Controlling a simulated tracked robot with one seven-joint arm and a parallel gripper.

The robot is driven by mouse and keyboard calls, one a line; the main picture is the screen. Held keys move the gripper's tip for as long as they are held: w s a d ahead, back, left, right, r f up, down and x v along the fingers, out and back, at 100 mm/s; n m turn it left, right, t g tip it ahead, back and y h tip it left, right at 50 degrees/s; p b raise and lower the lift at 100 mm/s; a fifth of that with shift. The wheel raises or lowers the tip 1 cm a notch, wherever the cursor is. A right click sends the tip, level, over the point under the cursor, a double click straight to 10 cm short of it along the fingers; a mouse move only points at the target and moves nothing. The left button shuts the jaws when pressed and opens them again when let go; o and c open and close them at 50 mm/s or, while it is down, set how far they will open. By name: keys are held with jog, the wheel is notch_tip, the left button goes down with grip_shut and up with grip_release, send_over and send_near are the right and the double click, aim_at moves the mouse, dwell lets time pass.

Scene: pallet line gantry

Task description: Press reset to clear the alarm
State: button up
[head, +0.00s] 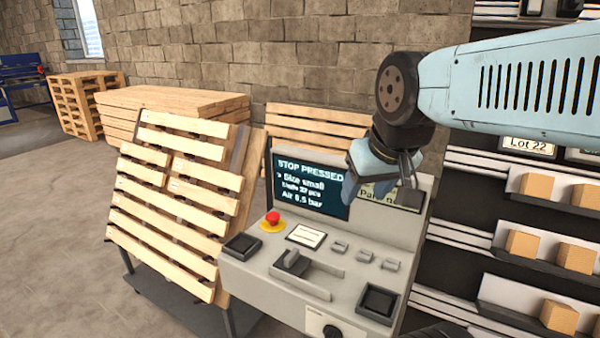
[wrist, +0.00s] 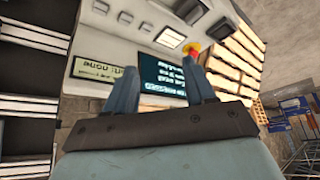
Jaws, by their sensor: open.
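The grey control console (head: 260,275) stands in front of me. Its screen (head: 305,190) reads "STOP PRESSED", with size, units and air lines below; it also shows in the wrist view (wrist: 163,78). A red mushroom button (head: 272,217) on a yellow base is at the panel's left rear; whether it is latched I cannot tell. Several small grey switches (head: 365,256) line the panel's right side. No readable reset label shows. My gripper (head: 374,186) is open and empty, in front of the screen's right side and partly hiding the name plate (head: 393,196).
The panel also carries a white card (head: 306,235), a slotted lever (head: 292,262) and dark square trays (head: 378,302). A black knob (head: 332,332) is on the front face. A leaning pallet (head: 175,200) stands close left; a shelf with boxes (head: 523,244) is right.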

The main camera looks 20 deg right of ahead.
grip_shut()
dwell(1.4)
